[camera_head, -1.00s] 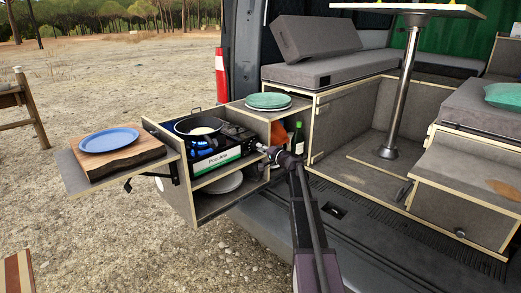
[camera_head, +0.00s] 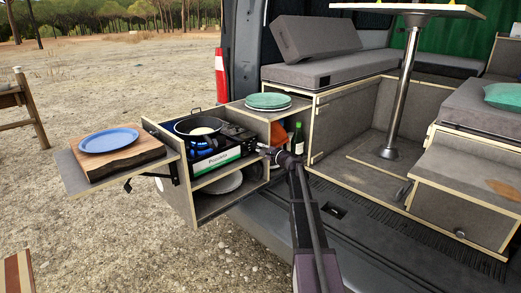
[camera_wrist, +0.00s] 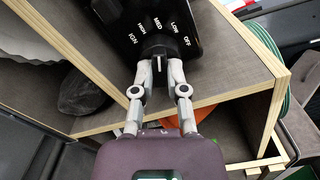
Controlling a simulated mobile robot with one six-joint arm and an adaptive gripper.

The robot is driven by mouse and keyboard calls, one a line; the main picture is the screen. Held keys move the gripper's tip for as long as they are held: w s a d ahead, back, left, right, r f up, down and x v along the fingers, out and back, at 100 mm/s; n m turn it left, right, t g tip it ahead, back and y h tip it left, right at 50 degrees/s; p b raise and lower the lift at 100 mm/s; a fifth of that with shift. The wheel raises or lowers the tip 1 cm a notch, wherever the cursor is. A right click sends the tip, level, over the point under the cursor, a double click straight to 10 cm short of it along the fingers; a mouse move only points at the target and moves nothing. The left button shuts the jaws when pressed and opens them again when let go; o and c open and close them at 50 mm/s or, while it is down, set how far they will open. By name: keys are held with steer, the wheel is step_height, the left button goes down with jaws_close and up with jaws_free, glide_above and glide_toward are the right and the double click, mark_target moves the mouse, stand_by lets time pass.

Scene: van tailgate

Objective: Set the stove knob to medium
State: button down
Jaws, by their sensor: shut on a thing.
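The stove (camera_head: 213,157) sits in the pull-out kitchen box, with blue flame at its front under the pan (camera_head: 199,126). The stove knob (camera_wrist: 158,46) is black, at the stove's right end, and shows in the wrist view. IGN, HIGH, MED, LOW and OFF are printed around it. Its grip bar lies upright in the wrist picture, in line with the MED label (camera_wrist: 157,22). A white mark shows on the bar's near end. My gripper (camera_wrist: 158,66) is shut on the knob, one finger on each side; it also shows in the head view (camera_head: 264,150). The fingertips partly hide the knob.
Green plates (camera_head: 269,100) stand on the shelf right of the stove, with a bottle (camera_head: 298,138) below. A blue plate (camera_head: 110,139) lies on a wooden board at the left. Wooden panel edges surround my gripper closely.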

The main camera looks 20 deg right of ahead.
stand_by(0.4)
steer(key=c, duration=0.7)
jaws_free()
steer(key=shift+o, duration=0.2)
steer(key=shift+s, duration=0.1)
steer(key=v, duration=1.2)
